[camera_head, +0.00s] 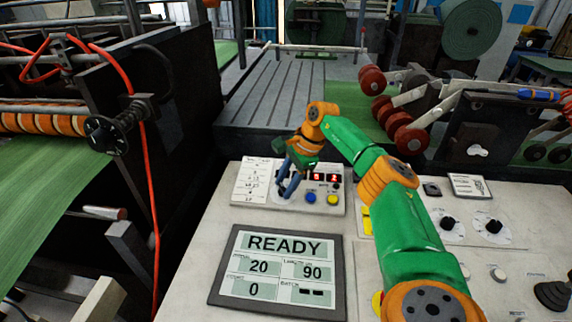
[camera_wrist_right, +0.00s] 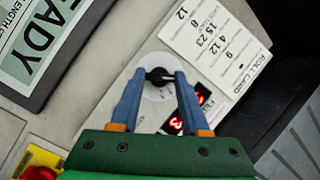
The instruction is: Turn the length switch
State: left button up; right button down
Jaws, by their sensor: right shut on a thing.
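The length switch is a black knob (camera_wrist_right: 160,76) on a pale round dial (camera_wrist_right: 157,92), seen in the right wrist view. My right gripper (camera_wrist_right: 158,80) is shut on the knob, one blue finger on each side of it. In the head view my right gripper (camera_head: 287,187) reaches down to the left part of the small control box (camera_head: 330,205); its fingers and wrist hide most of the knob there. A red digit display (camera_head: 326,177) is lit just right of the gripper. My left gripper is not in view.
A blue button (camera_head: 310,198) and a yellow button (camera_head: 333,199) sit close to the right of the gripper. A roll card (camera_head: 252,182) lies to its left. A screen (camera_head: 280,270) reading READY, 20, 90 and 0 lies in front. More dials (camera_head: 448,223) are at right.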

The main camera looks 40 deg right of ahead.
jog(key=shift+n, duration=0.5)
jog(key=shift+n+g, duration=0.4)
jog(key=shift+n, duration=0.1)
jog(key=shift+c, duration=2)
grip_release()
